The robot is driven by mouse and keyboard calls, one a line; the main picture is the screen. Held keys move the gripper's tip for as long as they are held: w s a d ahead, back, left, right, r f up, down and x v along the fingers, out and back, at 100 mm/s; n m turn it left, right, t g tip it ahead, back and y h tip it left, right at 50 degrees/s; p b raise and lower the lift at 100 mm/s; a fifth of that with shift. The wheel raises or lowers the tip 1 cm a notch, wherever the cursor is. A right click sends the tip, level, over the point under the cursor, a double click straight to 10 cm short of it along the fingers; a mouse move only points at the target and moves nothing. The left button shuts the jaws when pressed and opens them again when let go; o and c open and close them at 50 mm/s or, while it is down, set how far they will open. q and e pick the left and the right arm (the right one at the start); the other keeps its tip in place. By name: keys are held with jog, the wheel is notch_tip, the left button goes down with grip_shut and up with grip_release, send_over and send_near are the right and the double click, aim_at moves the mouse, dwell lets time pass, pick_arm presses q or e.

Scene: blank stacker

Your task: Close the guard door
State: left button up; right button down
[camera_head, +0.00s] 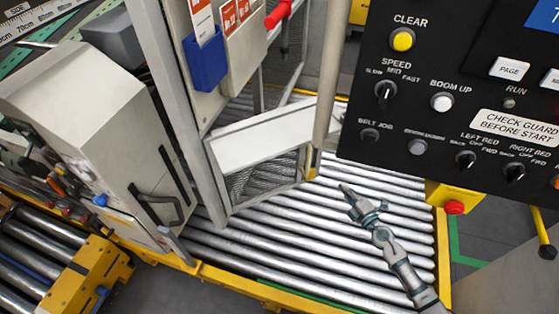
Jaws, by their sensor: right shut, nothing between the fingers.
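The guard door appears to be the pale metal frame with wire mesh (264,180) in the middle of the head view. It stands over the roller conveyor at an angle to the grey post on its left, with a gap to its right. My right gripper (346,190) is shut and empty above the rollers, right of the door's lower right corner and apart from it. Its arm comes in from the lower right. My left gripper is out of view. The door's upper part is partly hidden behind panels and a post.
A black control panel (450,100) hangs at the upper right, close above my right arm. A red button (454,208) sits on a yellow post. A grey cabinet (110,130) stands left. The rollers (300,248) are clear in front.

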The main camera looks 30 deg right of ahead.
jog(key=w+r+n, duration=0.1)
send_near(320, 154)
jog(key=shift+y, duration=0.3)
jog(key=w, duration=0.4)
jog(key=w+d+b, duration=0.1)
jog(key=w, duration=0.1)
jog(key=shift+f, duration=0.3)
jog(key=shift+w, duration=0.5)
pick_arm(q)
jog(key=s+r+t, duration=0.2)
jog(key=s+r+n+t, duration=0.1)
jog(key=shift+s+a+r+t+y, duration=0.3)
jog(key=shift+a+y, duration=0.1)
pick_arm(e)
jog(key=shift+w+r, duration=0.1)
jog(key=shift+d, duration=0.1)
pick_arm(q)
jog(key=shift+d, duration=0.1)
